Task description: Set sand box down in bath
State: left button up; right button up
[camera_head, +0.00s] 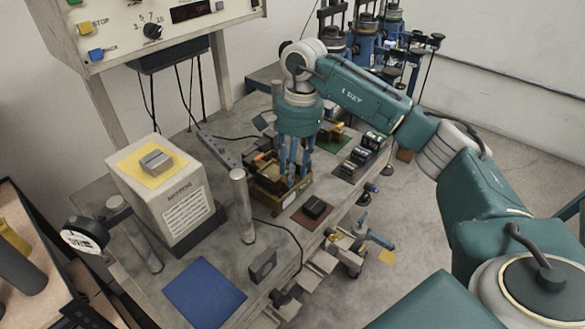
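My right gripper (292,174) points straight down over a small brown open box (282,204) on the grey bench. Its blue fingers reach down to or into this box. I cannot tell whether they are closed on something there, because the fingertips and the box's contents overlap. Small orange and dark parts show at the box's left side. I cannot tell for certain which object is the sand box or which is the bath. My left gripper is not in view.
A pale box (165,195) with a yellow top and a grey block stands left on the bench (215,262). A metal post (242,205) stands between it and my gripper. A blue mat (204,291) lies bare in front. A dark block sits on a brown mat (303,222) at right.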

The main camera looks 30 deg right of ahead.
notch_tip(320, 180, up, 12)
jog(key=d, duration=0.1)
jog(key=shift+d, duration=0.15)
dwell(0.8)
